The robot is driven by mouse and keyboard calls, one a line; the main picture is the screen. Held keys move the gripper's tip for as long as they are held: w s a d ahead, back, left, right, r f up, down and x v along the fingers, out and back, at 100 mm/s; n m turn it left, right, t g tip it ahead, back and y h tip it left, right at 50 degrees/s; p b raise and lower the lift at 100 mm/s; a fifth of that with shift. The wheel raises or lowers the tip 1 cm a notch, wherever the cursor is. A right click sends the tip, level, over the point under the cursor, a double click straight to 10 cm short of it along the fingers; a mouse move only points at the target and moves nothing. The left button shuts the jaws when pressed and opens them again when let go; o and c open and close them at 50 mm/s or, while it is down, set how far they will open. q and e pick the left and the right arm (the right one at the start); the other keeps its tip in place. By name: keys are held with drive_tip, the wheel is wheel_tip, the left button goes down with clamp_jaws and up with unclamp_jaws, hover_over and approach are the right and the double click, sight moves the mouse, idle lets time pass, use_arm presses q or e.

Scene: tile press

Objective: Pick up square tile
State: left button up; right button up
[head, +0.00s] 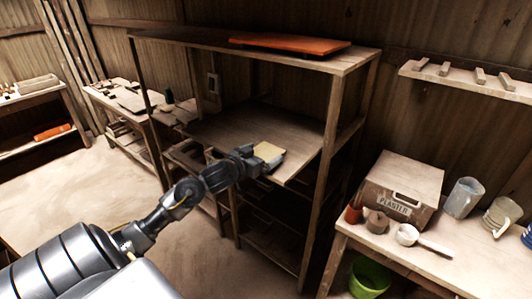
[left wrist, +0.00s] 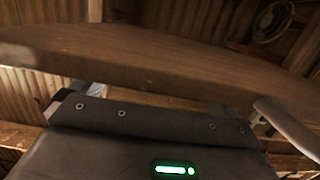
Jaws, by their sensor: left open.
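A pale yellow square tile (head: 268,152) lies at the front edge of the middle shelf board (head: 240,128) in the head view. My left gripper (head: 256,160) is right at the tile's near left side, and it is open. The gripper covers part of the tile's near edge, so I cannot tell whether its fingers are around the tile or touch it. In the left wrist view the dark gripper body (left wrist: 150,130) fills the lower part, with a wooden board (left wrist: 150,65) close above it. I cannot make out the tile there. My right gripper is not in view.
An orange slab (head: 290,45) lies on the rack's top board. The rack post (head: 322,170) stands right of the tile. A table at the right holds a plaster box (head: 402,185), a scoop (head: 415,237) and jugs (head: 462,198). A green bucket (head: 370,275) stands below.

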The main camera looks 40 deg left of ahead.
use_arm(q)
drive_tip(key=c, duration=0.9)
drive_tip(key=shift+r, duration=0.1)
drive_tip(key=shift+c, duration=0.2)
